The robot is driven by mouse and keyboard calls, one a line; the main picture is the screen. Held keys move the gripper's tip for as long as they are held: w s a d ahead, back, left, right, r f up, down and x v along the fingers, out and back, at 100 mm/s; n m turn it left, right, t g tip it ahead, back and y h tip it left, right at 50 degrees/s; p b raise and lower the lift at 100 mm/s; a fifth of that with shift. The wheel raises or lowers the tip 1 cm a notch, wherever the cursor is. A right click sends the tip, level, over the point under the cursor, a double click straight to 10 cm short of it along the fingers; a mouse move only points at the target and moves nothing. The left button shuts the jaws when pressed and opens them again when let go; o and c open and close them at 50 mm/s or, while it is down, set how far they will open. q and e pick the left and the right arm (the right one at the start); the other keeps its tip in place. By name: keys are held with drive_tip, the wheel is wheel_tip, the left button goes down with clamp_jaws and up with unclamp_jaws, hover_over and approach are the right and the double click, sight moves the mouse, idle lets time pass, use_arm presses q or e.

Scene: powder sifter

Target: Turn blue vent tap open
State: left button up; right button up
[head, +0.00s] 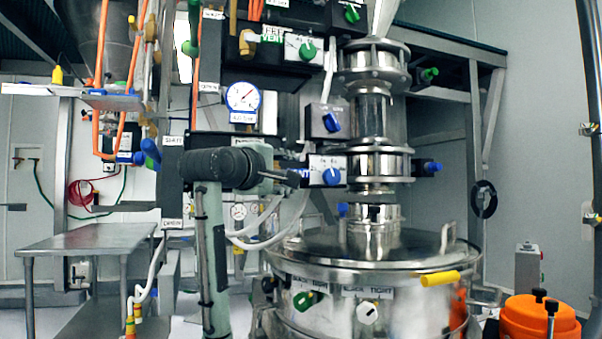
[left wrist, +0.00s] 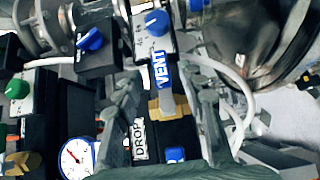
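In the left wrist view the knob (left wrist: 157,22) is at the top centre, above a blue VENT label (left wrist: 161,75). My left gripper (head: 295,178) is just left of the tap's box and partly covers its label in the head view. In the left wrist view its two fingers (left wrist: 166,88) are spread apart with nothing held, and the knob is beyond their tips. My right gripper is not seen.
Another blue knob (head: 331,122) is directly above, and a green knob (head: 307,50) is higher up. A round gauge (head: 243,97) hangs at the upper left. The steel vessel (head: 340,300) is below. White hoses (head: 265,235) run under the gripper.

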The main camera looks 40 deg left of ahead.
use_arm(q)
drive_tip(key=shift+p+x, duration=0.3)
drive_tip(key=shift+x, duration=2.05)
drive_tip(key=shift+d, duration=0.1)
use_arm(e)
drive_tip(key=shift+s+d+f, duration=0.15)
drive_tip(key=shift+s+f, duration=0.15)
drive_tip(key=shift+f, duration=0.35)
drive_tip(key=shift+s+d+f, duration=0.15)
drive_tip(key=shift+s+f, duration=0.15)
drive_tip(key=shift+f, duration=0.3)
use_arm(q)
drive_tip(key=shift+c, duration=0.4)
clamp_jaws()
